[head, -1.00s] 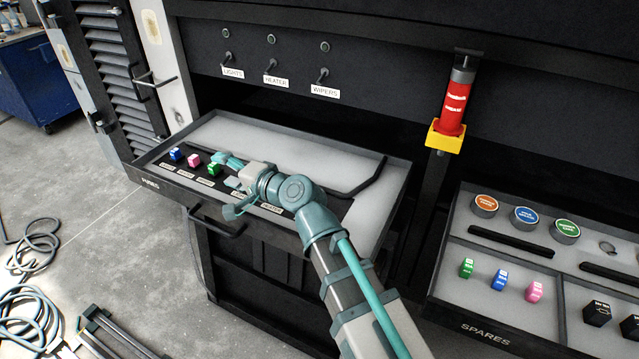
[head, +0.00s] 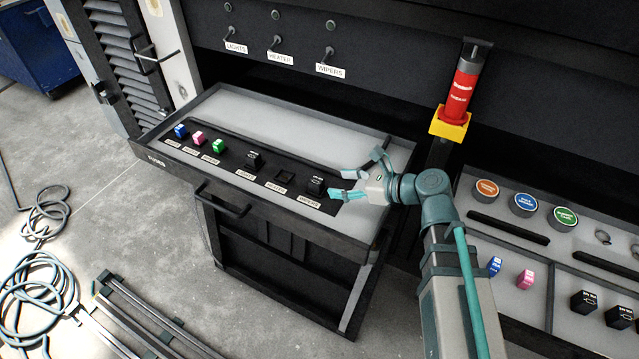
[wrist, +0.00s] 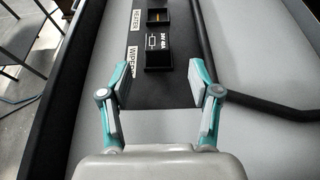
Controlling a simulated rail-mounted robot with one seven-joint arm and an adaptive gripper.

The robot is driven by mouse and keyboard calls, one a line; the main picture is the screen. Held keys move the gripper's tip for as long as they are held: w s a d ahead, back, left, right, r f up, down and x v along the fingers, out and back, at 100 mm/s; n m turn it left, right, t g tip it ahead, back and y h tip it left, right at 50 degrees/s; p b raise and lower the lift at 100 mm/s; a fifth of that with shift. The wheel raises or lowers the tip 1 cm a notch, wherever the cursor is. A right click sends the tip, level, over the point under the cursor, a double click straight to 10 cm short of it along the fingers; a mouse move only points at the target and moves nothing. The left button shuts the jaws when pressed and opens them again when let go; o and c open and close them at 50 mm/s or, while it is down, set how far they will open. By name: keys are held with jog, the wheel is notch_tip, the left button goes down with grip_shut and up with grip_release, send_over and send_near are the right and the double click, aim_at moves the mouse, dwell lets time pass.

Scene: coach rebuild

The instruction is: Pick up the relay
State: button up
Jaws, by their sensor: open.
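A black relay (head: 316,186) with white print sits upright at the WIPERS label in the fuse drawer; it also shows in the wrist view (wrist: 158,52). A second black relay (head: 254,159) sits by the LIGHTS label. Between them, at the HEATER label, is a socket (head: 284,177) that looks empty; its top shows beyond the relay in the wrist view (wrist: 158,17). My gripper (head: 355,176) is open and empty at the right end of the row. In the wrist view its fingers (wrist: 158,85) stand either side, short of the WIPERS relay.
Blue, pink and green fuses (head: 198,138) stand at the drawer's left. A raised bar (head: 300,143) runs behind the row. The SPARES tray (head: 553,275) at right holds fuses, discs and black relays (head: 584,302).

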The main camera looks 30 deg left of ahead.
aim_at(321, 182)
jog(key=shift+p+x, duration=0.7)
jog(key=shift+x, duration=3)
jog(key=shift+s, duration=0.15)
jog(key=shift+c, duration=0.3)
jog(key=shift+r, duration=0.1)
grip_shut()
jog(key=shift+r, duration=0.1)
